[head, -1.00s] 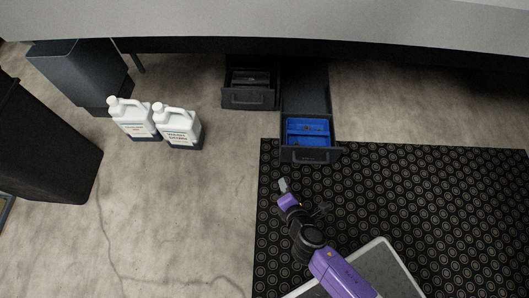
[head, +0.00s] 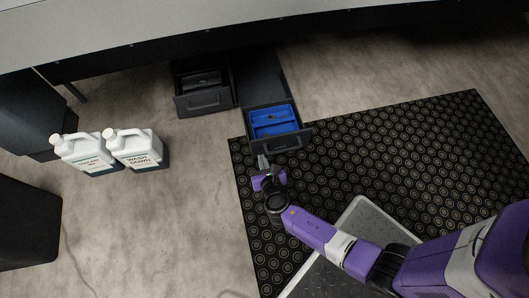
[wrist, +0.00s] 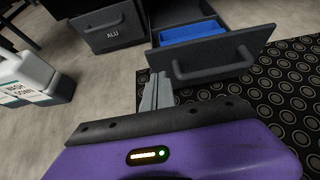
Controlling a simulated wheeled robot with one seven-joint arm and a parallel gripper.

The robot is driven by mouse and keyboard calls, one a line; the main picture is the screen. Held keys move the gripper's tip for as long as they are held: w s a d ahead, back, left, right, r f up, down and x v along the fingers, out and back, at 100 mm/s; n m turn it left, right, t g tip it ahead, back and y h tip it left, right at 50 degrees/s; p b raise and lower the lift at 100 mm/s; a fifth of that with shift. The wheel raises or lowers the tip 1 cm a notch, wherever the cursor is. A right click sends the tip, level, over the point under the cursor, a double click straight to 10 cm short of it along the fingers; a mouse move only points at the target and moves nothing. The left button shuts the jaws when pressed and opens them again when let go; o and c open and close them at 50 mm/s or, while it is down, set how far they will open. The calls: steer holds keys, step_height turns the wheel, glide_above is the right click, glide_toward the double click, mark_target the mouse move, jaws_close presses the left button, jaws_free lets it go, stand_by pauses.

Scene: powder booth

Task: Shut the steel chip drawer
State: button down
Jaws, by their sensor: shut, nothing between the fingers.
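Two dark drawers stand out under the bench. The right drawer (head: 280,143) is pulled far out and holds a blue bin (head: 272,121). Its front with a bar handle also shows in the wrist view (wrist: 233,60); I read no label on it. The left drawer (head: 204,102) is out a shorter way, and its front reads "ALU" in the wrist view (wrist: 108,30), so the right one appears to be the steel drawer. My gripper (head: 262,161) is shut and empty, just in front of the right drawer's left front corner. I cannot tell whether they touch.
Two white jugs (head: 135,147) stand on the concrete left of the drawers. Dark bins (head: 25,225) are at the far left. A black patterned mat (head: 400,150) covers the floor at right. The bench edge (head: 200,45) overhangs the drawers.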

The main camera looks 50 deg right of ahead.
mark_target(257, 142)
steer(key=w+d, duration=0.1)
steer(key=w+d+f+b, duration=0.1)
steer(key=w, duration=0.1)
steer(key=w+d, duration=0.1)
steer(key=w, duration=0.1)
steer(key=shift+d+f, duration=0.15)
steer(key=shift+d, duration=0.1)
